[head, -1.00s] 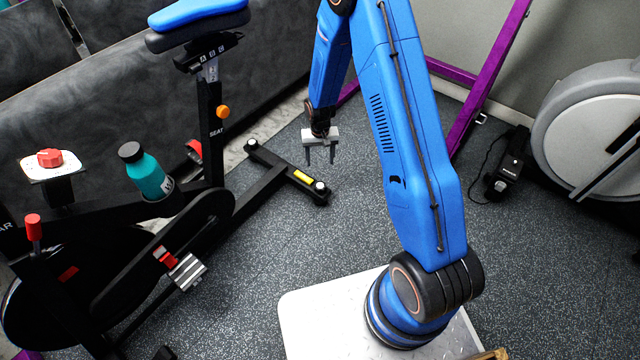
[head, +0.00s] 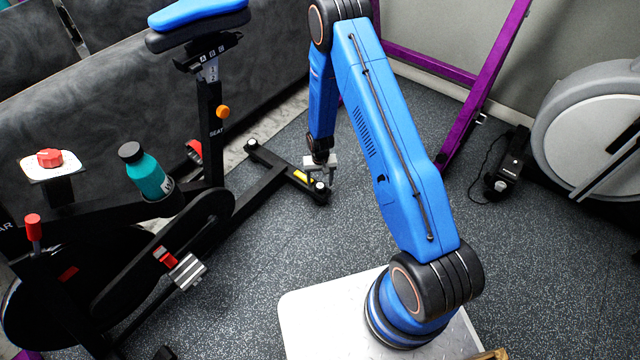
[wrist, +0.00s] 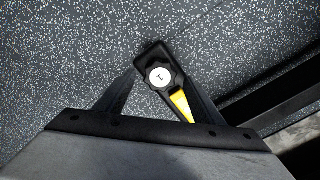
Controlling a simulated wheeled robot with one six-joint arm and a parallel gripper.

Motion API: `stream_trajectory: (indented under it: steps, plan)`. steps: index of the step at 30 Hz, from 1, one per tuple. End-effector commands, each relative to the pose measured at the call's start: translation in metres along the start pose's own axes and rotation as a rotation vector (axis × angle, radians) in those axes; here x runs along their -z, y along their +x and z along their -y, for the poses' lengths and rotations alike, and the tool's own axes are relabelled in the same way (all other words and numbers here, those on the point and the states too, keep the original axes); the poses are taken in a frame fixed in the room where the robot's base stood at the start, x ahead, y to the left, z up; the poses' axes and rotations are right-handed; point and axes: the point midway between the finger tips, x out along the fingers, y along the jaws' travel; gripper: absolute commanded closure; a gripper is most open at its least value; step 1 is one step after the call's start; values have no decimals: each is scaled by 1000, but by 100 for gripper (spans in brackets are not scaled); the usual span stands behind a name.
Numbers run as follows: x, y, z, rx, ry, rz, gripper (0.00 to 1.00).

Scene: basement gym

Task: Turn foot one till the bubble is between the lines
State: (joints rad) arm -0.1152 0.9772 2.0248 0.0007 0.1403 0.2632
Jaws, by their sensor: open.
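Foot one is a white round cap marked 1 (wrist: 160,77) on a black knob at the end of the exercise bike's rear stabilizer bar (head: 274,160). It also shows in the head view (head: 320,186). My gripper (head: 321,180) is open over this end of the bar. In the wrist view its fingers (wrist: 157,75) stand either side of the knob, with floor showing between the left finger and the knob. I cannot tell whether they reach down to its height.
Another white-capped foot (head: 252,144) is at the bar's far end. The bike carries a teal bottle (head: 150,178) and a pedal (head: 187,271). A purple frame (head: 484,85) and a rowing machine (head: 590,125) stand right. The speckled floor around the foot is clear.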

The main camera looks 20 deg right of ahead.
Motion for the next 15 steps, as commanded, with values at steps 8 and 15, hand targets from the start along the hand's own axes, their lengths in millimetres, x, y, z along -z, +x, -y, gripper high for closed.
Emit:
stream_trajectory:
  steps: [8, 15]
  plan:
    - [0, 15, 0, 0, 0, -1, 38]
    - [0, 15, 0, 0, 0, -1, 38]
